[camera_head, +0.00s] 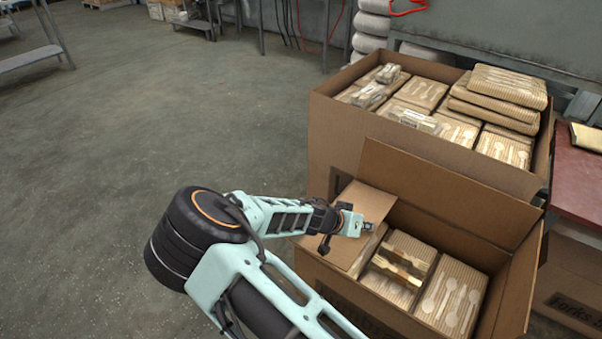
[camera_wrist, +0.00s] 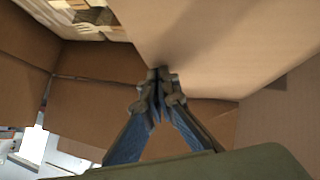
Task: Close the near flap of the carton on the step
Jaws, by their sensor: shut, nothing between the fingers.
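The open carton (camera_head: 335,288) stands at the lower right of the head view, with packs of wooden spoons (camera_head: 450,292) inside. Its far flap (camera_head: 445,190) stands up. A left-hand flap (camera_head: 365,200) slopes over the left part of the opening. I cannot make out the near flap for certain. My gripper (camera_head: 366,227) is shut and empty, over the left side of the opening beside that left-hand flap. In the wrist view, the shut fingertips (camera_wrist: 160,78) are close to a large cardboard panel (camera_wrist: 215,45); I cannot tell whether they touch.
A larger full carton (camera_head: 335,130) stands right behind, with stacked packs (camera_head: 500,85) above its rim. A dark red surface (camera_head: 580,180) lies at the right. The floor (camera_head: 150,110) is clear at the left.

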